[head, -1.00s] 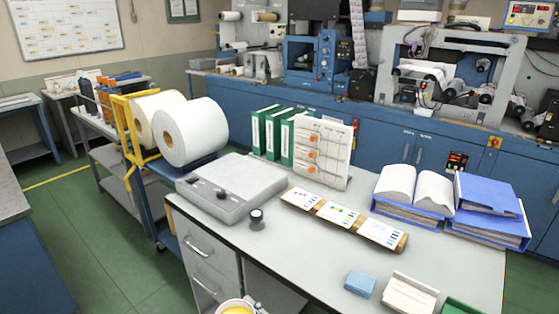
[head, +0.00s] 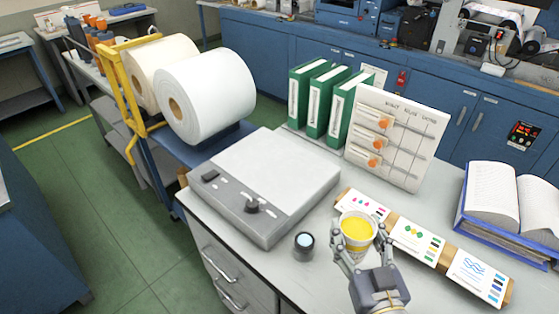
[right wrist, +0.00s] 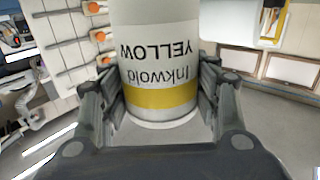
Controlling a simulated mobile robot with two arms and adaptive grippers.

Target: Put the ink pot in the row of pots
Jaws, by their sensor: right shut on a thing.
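The ink pot (head: 357,231) is a white pot, open on top, with yellow ink inside. My right gripper (head: 361,246) is shut on it and holds it in front of the sample cards. In the right wrist view the pot (right wrist: 158,65) is between the two fingers, its label reading "Inkwold YELLOW" upside down above a yellow band. Several orange and dark containers (head: 104,48) stand in a line behind the yellow frame at the left; I cannot tell whether they are the row of pots. My left gripper is out of view.
A grey flat device (head: 265,180) and a small dark round jar (head: 304,244) are left of the pot. Sample cards on a wooden strip (head: 414,243), an upright board (head: 400,130), green binders (head: 325,100) and an open binder (head: 500,205) surround it. White rolls (head: 205,95) are at left.

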